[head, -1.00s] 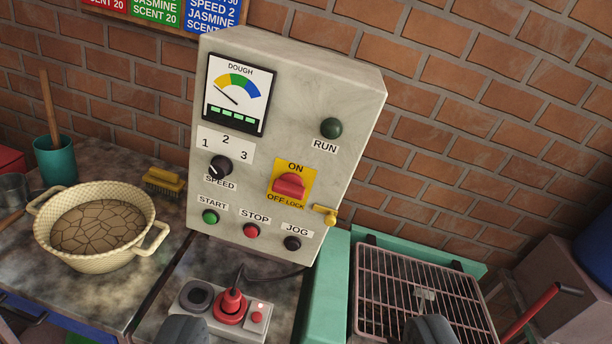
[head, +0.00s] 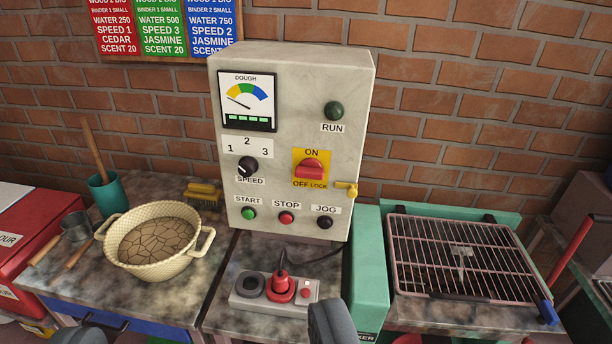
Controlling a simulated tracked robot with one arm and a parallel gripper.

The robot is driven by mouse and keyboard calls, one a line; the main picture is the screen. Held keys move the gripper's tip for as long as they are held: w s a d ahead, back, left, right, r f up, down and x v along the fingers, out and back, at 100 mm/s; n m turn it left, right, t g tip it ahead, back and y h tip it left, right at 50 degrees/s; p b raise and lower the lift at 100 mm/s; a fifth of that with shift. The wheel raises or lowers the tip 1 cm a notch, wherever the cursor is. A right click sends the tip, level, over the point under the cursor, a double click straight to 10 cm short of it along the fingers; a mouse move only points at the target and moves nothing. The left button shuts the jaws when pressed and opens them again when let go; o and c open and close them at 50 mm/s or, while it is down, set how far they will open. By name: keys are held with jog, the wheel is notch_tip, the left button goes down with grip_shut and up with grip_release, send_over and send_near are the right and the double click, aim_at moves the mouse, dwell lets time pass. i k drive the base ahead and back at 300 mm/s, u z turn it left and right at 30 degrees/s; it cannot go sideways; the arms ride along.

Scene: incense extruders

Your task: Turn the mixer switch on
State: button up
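The mixer switch (head: 311,170) is a red knob on a yellow plate marked ON above and OFF below, on the front of the grey control box (head: 290,100). I cannot tell its exact setting. A small yellow lock-like piece (head: 346,189) sits at the plate's lower right, near the word LOCK. The green RUN lamp (head: 334,111) above looks dark. My gripper (head: 205,331) shows as two dark grey fingers at the bottom edge, set wide apart. It is open with nothing seen between the fingers, low in the picture and well apart from the switch.
A power strip (head: 243,300) with a red plug (head: 281,285) lies on the counter below the box. A woven basket (head: 133,268) stands left, and a wire rack (head: 425,262) right. A cable runs behind the plug. The air before the box is clear.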

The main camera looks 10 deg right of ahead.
aim_at(309, 167)
jog(key=k, duration=1.3)
jog(key=z, duration=0.55)
jog(key=i, duration=1.65)
